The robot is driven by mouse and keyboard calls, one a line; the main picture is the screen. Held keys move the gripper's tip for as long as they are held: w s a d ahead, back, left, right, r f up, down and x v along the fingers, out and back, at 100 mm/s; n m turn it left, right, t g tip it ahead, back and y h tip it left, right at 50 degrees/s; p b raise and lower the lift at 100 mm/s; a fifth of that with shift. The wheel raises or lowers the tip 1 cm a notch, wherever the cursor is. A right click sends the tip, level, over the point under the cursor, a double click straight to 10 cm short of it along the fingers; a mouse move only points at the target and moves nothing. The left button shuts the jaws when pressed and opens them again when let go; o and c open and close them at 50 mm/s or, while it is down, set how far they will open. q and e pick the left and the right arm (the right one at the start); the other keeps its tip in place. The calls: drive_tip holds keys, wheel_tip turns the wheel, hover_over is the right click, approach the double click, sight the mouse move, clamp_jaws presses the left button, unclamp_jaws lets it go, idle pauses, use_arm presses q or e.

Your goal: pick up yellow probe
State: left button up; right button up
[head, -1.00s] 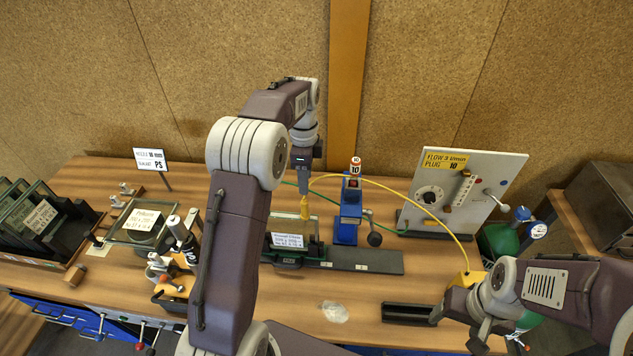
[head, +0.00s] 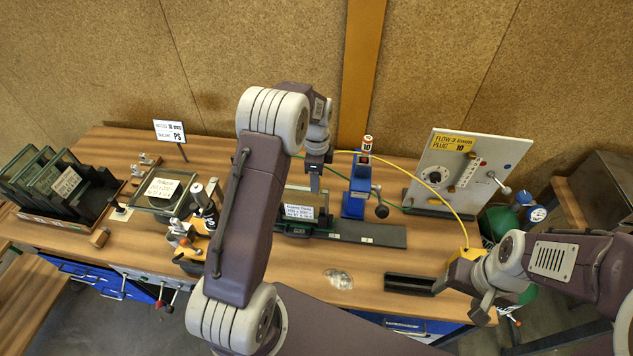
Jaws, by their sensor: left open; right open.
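A yellow hose (head: 432,188) arcs from behind my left gripper (head: 315,184) to a small yellow block (head: 465,254) at the right of the bench. I cannot tell whether this block is the probe; no separate yellow probe shows clearly now. My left gripper is open and points down over the labelled glass frame (head: 300,212) on the dark rail; its fingertips look small and partly merge with what is behind. My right gripper (head: 482,309) is open at the front right, in front of the yellow block; my wrist hides part of the block.
A blue stand (head: 355,196) is right of my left gripper. A white flow panel (head: 466,170) stands behind the yellow block. A black tray (head: 411,284) and a clear patch (head: 339,279) lie in front. Glass frames (head: 66,182) fill the left rack.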

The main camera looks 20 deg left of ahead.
use_arm(q)
drive_tip(key=shift+w+f, duration=0.25)
drive_tip(key=shift+w, duration=0.2)
clamp_jaws()
drive_tip(key=shift+s, duration=0.15)
use_arm(e)
drive_tip(key=shift+w+f, duration=0.1)
drive_tip(key=shift+w, duration=0.2)
use_arm(q)
drive_tip(key=shift+s, duration=0.1)
use_arm(e)
drive_tip(key=shift+s, duration=0.1)
use_arm(q)
drive_tip(key=shift+r, duration=0.3)
wheel_tip(320, 180, up, 9)
drive_tip(key=b, duration=0.2)
drive_tip(key=shift+f+b, duration=0.2)
drive_tip(key=shift+b, duration=0.1)
drive_tip(key=shift+r, duration=0.5)
use_arm(e)
wheel_tip(320, 180, down, 2)
drive_tip(key=shift+f, duration=0.25)
